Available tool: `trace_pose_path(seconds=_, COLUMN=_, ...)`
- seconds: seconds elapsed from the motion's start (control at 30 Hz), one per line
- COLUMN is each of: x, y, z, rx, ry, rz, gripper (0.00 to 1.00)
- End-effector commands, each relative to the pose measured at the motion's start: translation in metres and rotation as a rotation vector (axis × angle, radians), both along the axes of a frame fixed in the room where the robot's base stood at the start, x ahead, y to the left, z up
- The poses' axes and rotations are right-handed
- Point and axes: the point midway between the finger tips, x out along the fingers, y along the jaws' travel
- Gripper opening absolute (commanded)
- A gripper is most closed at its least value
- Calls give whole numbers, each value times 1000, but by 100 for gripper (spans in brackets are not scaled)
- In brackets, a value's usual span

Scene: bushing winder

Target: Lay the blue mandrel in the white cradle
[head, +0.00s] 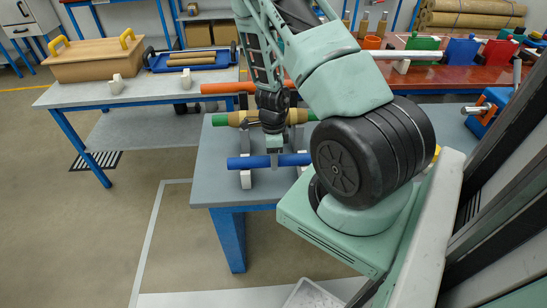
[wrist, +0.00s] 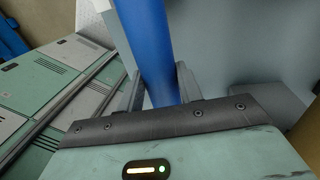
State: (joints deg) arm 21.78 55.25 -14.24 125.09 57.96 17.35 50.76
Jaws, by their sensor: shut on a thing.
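The blue mandrel (head: 240,162) is a long, plain blue cylinder lying roughly level across the near part of the grey table. My gripper (head: 274,150) comes down from above and is shut on it near its middle. In the wrist view the mandrel (wrist: 148,45) runs between the two fingers of my gripper (wrist: 161,92). The mandrel's right end is close to my dark arm joint, and that area is partly hidden.
A green and tan roller (head: 233,119) lies behind the mandrel, with an orange roller (head: 225,88) farther back. A side bench (head: 70,97) at left holds a wooden box (head: 95,62) and a blue tray (head: 160,67). The grey table (head: 215,150) is bare at its left edge.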

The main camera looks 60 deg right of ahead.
Motion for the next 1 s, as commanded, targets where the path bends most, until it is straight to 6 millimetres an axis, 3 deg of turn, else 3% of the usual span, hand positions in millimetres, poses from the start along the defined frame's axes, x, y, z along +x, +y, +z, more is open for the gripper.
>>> trace_pose_path(seconds=0.3, x=0, y=0, z=-5, rx=0, ry=0, rz=0, gripper=0)
trace_pose_path(seconds=0.33, x=0, y=0, z=-4, rx=-1, ry=-1, rz=0, gripper=41)
trace_pose_path(seconds=0.4, x=0, y=0, z=-4, rx=-1, ry=-1, rz=0, gripper=61)
trace_pose_path(seconds=0.77, x=1, y=-1, z=0, rx=-1, ry=-2, rz=2, gripper=61)
trace_pose_path(seconds=1.0, x=6, y=-5, z=38, rx=-3, ry=-5, rz=5, gripper=61)
